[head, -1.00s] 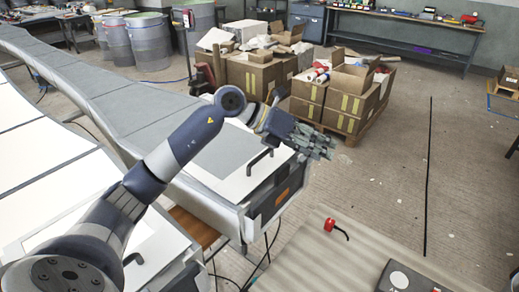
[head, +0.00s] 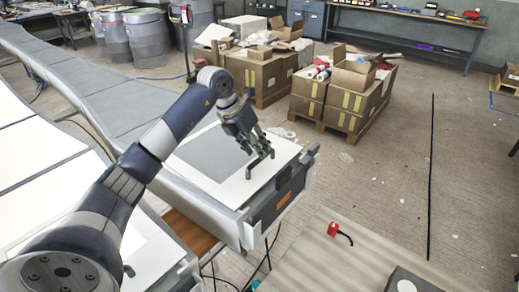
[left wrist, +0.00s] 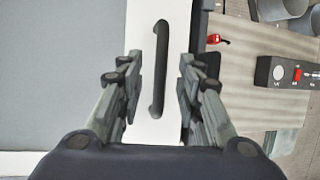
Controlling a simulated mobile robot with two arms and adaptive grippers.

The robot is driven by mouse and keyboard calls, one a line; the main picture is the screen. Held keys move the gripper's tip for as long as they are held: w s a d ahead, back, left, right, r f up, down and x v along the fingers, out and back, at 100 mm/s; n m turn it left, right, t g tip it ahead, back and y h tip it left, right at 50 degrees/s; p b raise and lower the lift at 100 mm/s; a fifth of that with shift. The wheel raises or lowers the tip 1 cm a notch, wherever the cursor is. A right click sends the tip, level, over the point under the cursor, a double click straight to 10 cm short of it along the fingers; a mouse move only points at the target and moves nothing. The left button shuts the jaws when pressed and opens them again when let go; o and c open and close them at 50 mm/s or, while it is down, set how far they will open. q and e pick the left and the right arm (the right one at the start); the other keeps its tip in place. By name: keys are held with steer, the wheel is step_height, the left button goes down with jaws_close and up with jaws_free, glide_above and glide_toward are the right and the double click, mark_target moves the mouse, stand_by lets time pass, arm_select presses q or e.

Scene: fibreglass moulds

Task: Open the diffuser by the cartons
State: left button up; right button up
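The diffuser by the cartons is a long grey mould body whose near end (head: 283,196) carries a white-bordered grey panel (head: 205,158). A black bar handle (head: 262,160) stands on the panel's white border near that end. The panel lies flat and looks closed. My left gripper (head: 250,148) points down over the handle. In the left wrist view the handle (left wrist: 157,70) runs lengthwise between the two open fingers (left wrist: 160,88), with a gap on each side. Height above the handle is hard to judge. My right gripper is not in view.
Cardboard cartons (head: 342,108) stand on pallets beyond the diffuser. Another white panel (head: 150,260) lies nearer, at lower left. A red object (head: 333,229) with a black lead rests on the mat (head: 310,262) at right. The floor right of the cartons is mostly clear.

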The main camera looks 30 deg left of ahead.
arm_select(q)
steer(key=shift+x, duration=1.05)
steer(key=shift+w+d+f, duration=0.1)
steer(key=shift+f, duration=0.15)
steer(key=shift+c, duration=0.9)
jaws_close()
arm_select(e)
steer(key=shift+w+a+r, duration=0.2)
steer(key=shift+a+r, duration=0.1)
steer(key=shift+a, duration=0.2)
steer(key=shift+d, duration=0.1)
